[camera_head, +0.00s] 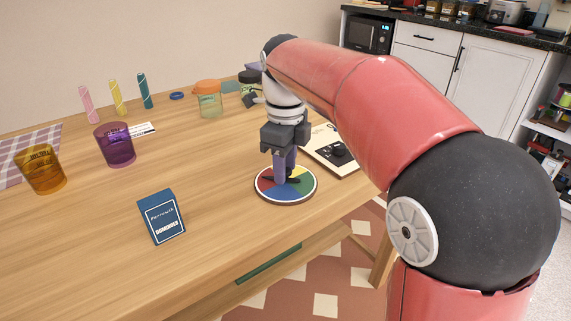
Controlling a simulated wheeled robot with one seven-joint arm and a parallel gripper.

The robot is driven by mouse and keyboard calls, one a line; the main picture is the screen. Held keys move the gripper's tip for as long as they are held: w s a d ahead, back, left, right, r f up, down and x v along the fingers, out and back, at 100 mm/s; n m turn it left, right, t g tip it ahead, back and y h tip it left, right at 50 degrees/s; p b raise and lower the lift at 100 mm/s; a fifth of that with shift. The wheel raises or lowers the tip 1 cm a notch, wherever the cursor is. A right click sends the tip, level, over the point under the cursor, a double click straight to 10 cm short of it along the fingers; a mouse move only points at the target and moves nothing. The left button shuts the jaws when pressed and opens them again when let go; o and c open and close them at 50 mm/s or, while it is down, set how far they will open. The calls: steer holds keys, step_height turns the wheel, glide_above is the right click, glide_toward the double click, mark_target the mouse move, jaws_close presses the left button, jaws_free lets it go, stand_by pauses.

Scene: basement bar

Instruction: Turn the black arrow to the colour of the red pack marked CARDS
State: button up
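A round disc (262,194) with coloured sectors, among them red, blue, green and yellow, lies near the table's right front edge. A black arrow (267,179) shows in part on it, its visible end toward the left over the disc. My gripper (286,180) points straight down over the disc's middle, its fingertips at the arrow. The fingers hide part of the arrow, and whether they grip it is unclear. A blue pack (162,217) marked DOMINOES stands upright at the front. I see no red pack marked CARDS.
An orange cup (41,169) and a purple cup (115,146) stand left. Pink (88,105), yellow (118,98) and teal (145,91) upright pieces stand behind. An orange-lidded jar (209,101) stands farther back.

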steer(key=shift+o, duration=0.8)
step_height(320, 180, up, 8)
steer(key=shift+f, duration=0.25)
steer(key=shift+r, duration=0.15)
